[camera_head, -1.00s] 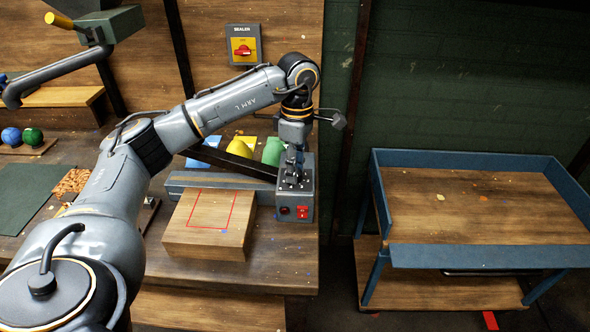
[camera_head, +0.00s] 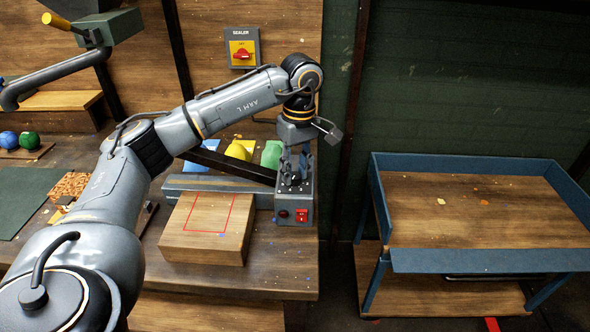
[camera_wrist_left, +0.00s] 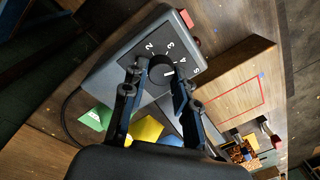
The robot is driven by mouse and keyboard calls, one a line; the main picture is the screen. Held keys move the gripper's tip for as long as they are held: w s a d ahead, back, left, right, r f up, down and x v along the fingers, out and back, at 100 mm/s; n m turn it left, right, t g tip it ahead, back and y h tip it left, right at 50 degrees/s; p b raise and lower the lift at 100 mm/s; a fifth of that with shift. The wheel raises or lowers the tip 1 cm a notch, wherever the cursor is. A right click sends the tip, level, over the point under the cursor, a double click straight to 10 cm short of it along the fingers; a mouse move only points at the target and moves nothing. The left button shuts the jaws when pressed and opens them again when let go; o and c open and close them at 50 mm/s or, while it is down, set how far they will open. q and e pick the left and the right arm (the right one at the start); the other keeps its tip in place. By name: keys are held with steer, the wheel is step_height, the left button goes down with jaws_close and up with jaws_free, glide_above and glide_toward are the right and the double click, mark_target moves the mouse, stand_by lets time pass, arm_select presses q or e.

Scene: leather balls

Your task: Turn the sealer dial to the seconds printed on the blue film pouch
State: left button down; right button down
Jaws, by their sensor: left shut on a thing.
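The sealer (camera_head: 305,205) stands at the bench's right end. Its black dial (camera_wrist_left: 163,72) shows in the left wrist view, with white numbers 2 to 5 beside it and a short white mark on the knob. I cannot tell exactly which number the mark points at. My left gripper (camera_head: 293,178) is shut on the dial from above, one finger on each side; it also shows in the left wrist view (camera_wrist_left: 157,76). The blue film pouch (camera_head: 201,157) lies behind the sealing arm, partly hidden; its print is unreadable. My right gripper is not in view.
Yellow (camera_head: 240,149) and green (camera_head: 271,153) pouches lie beside the blue one. A wooden block (camera_head: 206,247) with a red outline stands before the sealer. A wall switch (camera_head: 242,47) is behind. A blue-framed cart (camera_head: 475,262) stands right, across a gap.

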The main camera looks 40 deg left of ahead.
mark_target(298, 173)
arm_select(q)
steer(key=shift+r, duration=0.1)
stand_by(0.3)
steer(key=c, duration=1)
jaws_free()
steer(key=r, duration=1.2)
steer(key=shift+w+d, duration=0.15)
steer(key=shift+w, duration=0.2)
